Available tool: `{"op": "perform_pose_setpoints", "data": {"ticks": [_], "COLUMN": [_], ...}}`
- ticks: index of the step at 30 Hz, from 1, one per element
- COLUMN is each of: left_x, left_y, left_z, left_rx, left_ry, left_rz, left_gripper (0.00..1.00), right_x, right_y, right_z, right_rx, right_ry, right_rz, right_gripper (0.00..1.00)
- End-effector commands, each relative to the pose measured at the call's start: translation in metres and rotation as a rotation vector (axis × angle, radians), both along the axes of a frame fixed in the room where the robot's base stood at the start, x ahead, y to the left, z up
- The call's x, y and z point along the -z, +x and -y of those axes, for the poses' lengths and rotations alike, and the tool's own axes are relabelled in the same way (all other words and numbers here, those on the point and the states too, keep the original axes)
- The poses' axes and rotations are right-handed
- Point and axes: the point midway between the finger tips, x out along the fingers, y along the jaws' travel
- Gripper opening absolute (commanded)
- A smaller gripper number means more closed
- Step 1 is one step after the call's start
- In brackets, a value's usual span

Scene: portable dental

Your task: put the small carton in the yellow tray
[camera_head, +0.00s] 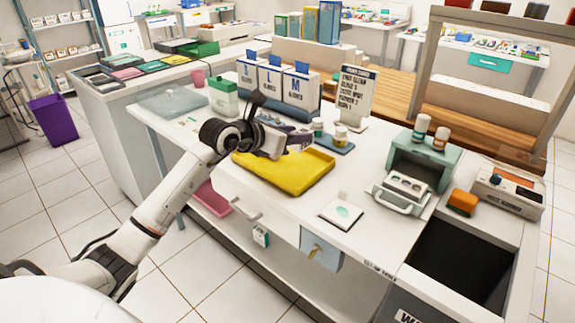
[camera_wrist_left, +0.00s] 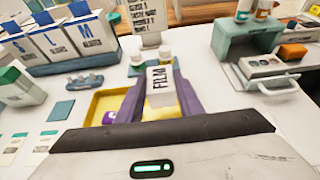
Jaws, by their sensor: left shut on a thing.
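The small white carton with "FILM" on its side (camera_wrist_left: 162,92) is held between the purple fingers of my left gripper (camera_wrist_left: 160,98). In the head view my left gripper (camera_head: 285,143) hangs over the back part of the yellow tray (camera_head: 290,177), and the arm and hand mostly hide the carton. The yellow tray lies flat on the white counter. I cannot tell the exact gap between carton and tray. My right gripper is not in view.
Two small bottles (camera_head: 340,136) stand on a blue mat behind the tray. A lettered sign (camera_head: 355,92) and glove boxes (camera_head: 272,82) stand further back. A green device (camera_head: 418,163) stands at the right.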

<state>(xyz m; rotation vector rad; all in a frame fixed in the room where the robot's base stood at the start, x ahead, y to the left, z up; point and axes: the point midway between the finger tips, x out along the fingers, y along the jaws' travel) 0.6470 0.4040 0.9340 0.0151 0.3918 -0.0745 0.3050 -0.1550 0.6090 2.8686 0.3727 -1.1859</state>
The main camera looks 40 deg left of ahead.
Motion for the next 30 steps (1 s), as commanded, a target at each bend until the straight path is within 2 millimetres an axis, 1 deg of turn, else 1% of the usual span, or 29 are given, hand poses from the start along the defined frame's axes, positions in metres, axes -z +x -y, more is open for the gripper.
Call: {"op": "perform_pose_setpoints", "data": {"ticks": [1,3,8,12,15,18,26,29,30], "left_x": [0.012,0.022,0.037,0.061,0.075,0.081,0.082,0.085,0.084], "left_y": [-0.001,-0.001,-0.001,-0.001,-0.001,-0.001,-0.001,-0.001,-0.001], "left_z": [0.001,0.001,0.001,0.001,0.001,0.001,0.001,0.001,0.001], "left_rx": [0.0,0.001,0.002,0.002,0.003,0.003,0.004,0.004,0.004], "left_ry": [-0.002,-0.002,-0.001,-0.002,-0.001,0.001,0.001,0.001,0.001], "left_rz": [-0.005,-0.004,-0.002,-0.005,-0.003,-0.002,-0.001,-0.001,-0.001], "left_gripper": [0.12,0.12,0.12,0.12,0.12,0.12,0.12,0.12,0.39], "right_x": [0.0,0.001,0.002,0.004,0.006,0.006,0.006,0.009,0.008], "right_y": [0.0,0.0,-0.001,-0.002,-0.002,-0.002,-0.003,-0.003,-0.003], "right_z": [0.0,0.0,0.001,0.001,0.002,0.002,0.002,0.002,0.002], "right_rx": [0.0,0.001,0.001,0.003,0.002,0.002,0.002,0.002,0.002], "right_ry": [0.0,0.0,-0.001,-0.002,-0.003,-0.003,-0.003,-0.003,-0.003], "right_rz": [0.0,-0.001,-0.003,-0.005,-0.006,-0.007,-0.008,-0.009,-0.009], "right_gripper": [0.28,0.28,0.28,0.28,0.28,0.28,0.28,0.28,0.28]}}
